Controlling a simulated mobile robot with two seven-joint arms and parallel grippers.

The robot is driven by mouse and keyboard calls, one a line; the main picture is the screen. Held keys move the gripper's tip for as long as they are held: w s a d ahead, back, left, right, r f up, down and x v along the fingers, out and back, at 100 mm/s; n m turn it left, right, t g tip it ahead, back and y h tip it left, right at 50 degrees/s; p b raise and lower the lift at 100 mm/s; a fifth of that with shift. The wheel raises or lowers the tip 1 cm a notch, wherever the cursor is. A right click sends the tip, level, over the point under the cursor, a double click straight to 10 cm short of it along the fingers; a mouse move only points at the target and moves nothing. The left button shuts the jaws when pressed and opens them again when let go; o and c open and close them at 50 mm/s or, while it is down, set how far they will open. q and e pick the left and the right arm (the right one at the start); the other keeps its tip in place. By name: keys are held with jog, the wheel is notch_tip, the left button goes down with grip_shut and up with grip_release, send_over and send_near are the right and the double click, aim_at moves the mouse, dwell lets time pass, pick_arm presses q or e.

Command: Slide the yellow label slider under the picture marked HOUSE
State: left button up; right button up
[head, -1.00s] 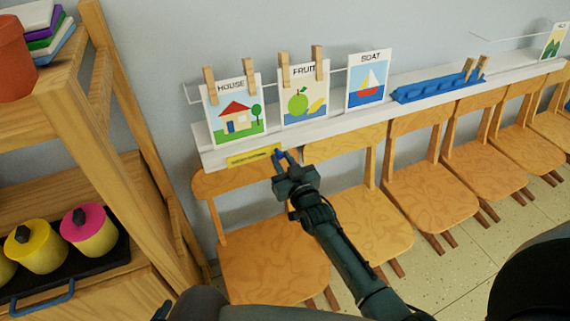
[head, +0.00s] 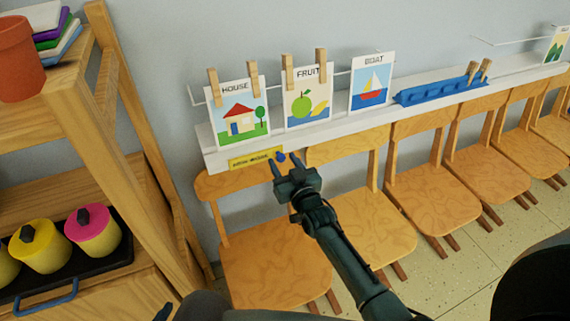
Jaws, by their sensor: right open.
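The yellow label slider (head: 250,159) sits on the front face of the white ledge, under the HOUSE picture (head: 238,111). Whether a finger touches the knob I cannot tell. The FRUIT picture (head: 308,98) hangs to the right of HOUSE, and the BOAT picture (head: 371,82) is further right. My left gripper is not clearly seen.
The white ledge (head: 345,124) runs along the wall. A blue holder (head: 440,91) with clothespins lies on it. Wooden chairs (head: 275,262) stand in a row below. A wooden shelf (head: 125,130) with pots is close on the left.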

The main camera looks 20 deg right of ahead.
jog(key=shift+s, duration=0.1)
jog(key=s+d, duration=0.1)
jog(key=s, duration=1.1)
jog(key=shift+s+d, duration=0.4)
jog(key=s+a+f+g+p, duration=0.1)
jog(key=s+f+g, duration=0.1)
jog(key=s, duration=0.6)
jog(key=s+a+f+n+g+p, duration=0.1)
jog(key=s+a+f+g+p, duration=0.1)
jog(key=s+g, duration=0.3)
jog(key=s, duration=0.4)
jog(key=shift+f+y, duration=0.25)
jog(key=shift+y, duration=0.15)
